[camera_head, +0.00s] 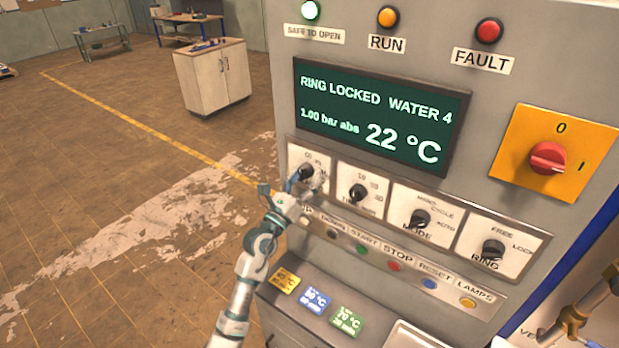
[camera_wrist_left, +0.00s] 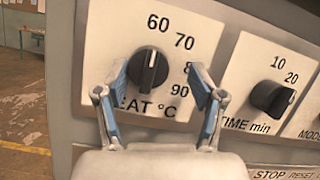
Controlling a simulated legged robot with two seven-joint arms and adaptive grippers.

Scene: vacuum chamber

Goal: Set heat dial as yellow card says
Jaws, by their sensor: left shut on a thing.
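The heat dial (camera_wrist_left: 148,70) is a black knob on a white plate marked 60, 70, 90 and "°C"; the 80 is partly hidden by a finger. Its white mark points up, close to the 60. My left gripper (camera_head: 305,178) is at this dial in the head view. In the left wrist view its blue-padded fingers (camera_wrist_left: 158,85) stand on either side of the knob, shut on it. My right gripper is not in view.
The time dial (camera_head: 358,193), mode dial (camera_head: 420,218) and ring dial (camera_head: 492,250) sit to the right. A button row (camera_head: 394,266) runs below. Blue (camera_head: 314,300) and green (camera_head: 345,320) cards lie beside the yellow one. The screen (camera_head: 380,115) reads 22 °C, ring locked.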

